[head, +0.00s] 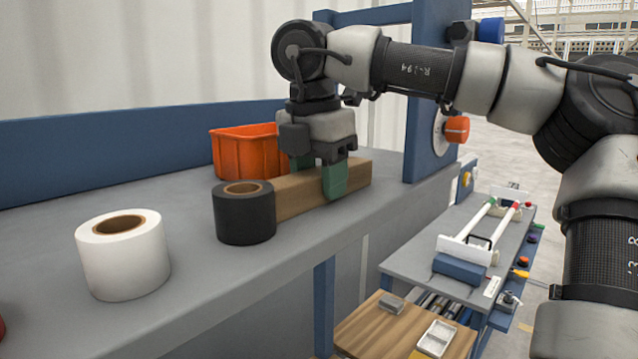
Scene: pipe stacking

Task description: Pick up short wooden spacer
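A wooden spacer (300,196), a light brown block, lies on the grey workbench behind the black tape roll, which hides its left end. My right gripper (319,174) points down over the spacer with its green fingers astride it. One finger is in front of the near face and the other is behind, partly hidden. I cannot tell whether the fingers press on the wood. The spacer appears to rest on the bench. My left gripper is not in view.
A black tape roll (244,220) and a white roll (123,262) stand on the grey workbench (200,305). An orange bin (240,150) is behind the spacer. A blue frame (425,110) rises at right. A lower cart (405,258) holds pipes and tools.

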